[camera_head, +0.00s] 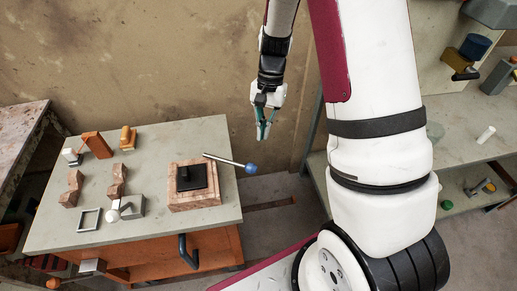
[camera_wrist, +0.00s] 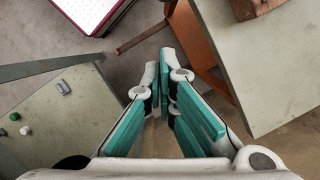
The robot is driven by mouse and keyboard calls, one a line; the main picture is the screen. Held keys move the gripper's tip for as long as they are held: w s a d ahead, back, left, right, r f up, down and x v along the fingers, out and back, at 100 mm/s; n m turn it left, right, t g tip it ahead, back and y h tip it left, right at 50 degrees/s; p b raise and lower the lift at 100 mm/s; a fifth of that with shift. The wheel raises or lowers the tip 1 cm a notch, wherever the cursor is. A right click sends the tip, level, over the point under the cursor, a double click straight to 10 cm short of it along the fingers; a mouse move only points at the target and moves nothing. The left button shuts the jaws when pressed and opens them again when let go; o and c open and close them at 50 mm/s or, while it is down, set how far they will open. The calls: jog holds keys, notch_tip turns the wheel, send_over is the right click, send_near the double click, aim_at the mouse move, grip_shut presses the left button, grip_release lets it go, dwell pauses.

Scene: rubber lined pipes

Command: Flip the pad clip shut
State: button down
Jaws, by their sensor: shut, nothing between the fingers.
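A wooden block (camera_head: 195,196) with a black square pad (camera_head: 192,177) stands at the right side of the grey cart top. A metal rod ending in a blue ball (camera_head: 250,168) sticks out from it to the right, past the cart's edge; it looks like the clip's lever, though I cannot tell for sure. My gripper (camera_head: 263,136) hangs above and to the right of the block, apart from it, pointing down. In the wrist view my gripper (camera_wrist: 163,72) shows teal finger pads, shut and empty. A corner of a brown block (camera_wrist: 255,8), probably the same one, shows at the upper right.
The grey cart top (camera_head: 150,222) also carries an orange wedge (camera_head: 97,145), a yellow-topped piece (camera_head: 128,137), small brown blocks (camera_head: 72,188), a square frame (camera_head: 90,219) and a white-ball lever (camera_head: 114,205). Another bench (camera_head: 455,160) is at right. Open floor lies below my gripper.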

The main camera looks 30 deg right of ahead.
jog(key=shift+s+a+f+p, duration=0.35)
jog(key=shift+s+a+f, duration=1.3)
jog(key=shift+s, duration=0.05)
